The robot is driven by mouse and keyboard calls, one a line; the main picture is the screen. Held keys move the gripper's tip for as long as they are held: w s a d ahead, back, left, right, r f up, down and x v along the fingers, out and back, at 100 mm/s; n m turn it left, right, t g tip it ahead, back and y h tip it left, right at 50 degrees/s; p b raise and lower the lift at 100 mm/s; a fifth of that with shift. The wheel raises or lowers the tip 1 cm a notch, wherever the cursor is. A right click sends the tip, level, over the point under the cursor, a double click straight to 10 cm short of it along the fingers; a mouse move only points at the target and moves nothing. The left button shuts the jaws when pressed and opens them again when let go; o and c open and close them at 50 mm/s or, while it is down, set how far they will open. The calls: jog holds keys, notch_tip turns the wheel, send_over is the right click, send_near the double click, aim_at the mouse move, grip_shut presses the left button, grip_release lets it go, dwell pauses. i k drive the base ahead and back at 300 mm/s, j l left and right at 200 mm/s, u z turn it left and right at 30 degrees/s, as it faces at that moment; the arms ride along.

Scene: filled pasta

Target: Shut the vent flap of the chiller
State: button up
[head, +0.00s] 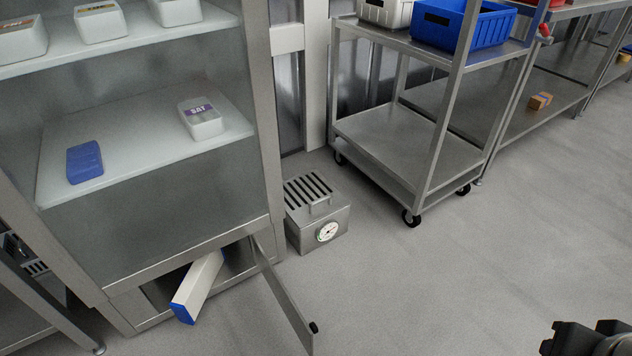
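The chiller (268,130) is a tall steel cabinet with white shelves at the left of the head view. Its vent flap (284,297), a narrow steel panel with a black knob (313,327) near its free end, stands open at the base. The flap swings out from the right side of the low opening (238,262). A long white box with blue ends (198,284) lies tilted in the opening and sticks out past the front edge. My gripper (588,340) shows only as dark parts at the bottom right corner, well away from the flap. Whether it is open is unclear.
A small steel box with slots and a dial (318,215) stands on the floor right of the chiller. A wheeled steel cart (400,145) holding a blue bin (470,25) stands behind it. The floor (430,285) between flap and gripper is clear.

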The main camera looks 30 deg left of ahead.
aim_at(304, 332)
jog(key=i+u, duration=0.15)
jog(key=u, duration=0.3)
jog(key=i+u, duration=0.15)
jog(key=u, duration=0.25)
jog(key=i+l+u, duration=0.1)
jog(key=u, duration=0.35)
jog(key=i+l+u, duration=0.1)
jog(key=l+u, duration=0.15)
jog(key=u, duration=0.15)
jog(key=i+l+u, duration=0.1)
jog(key=u, duration=0.35)
jog(key=l+u, duration=0.3)
jog(key=u, duration=0.15)
jog(key=l+u, duration=0.3)
jog(key=k+l+u, duration=0.1)
jog(key=l+u, duration=0.25)
jog(key=l, duration=0.15)
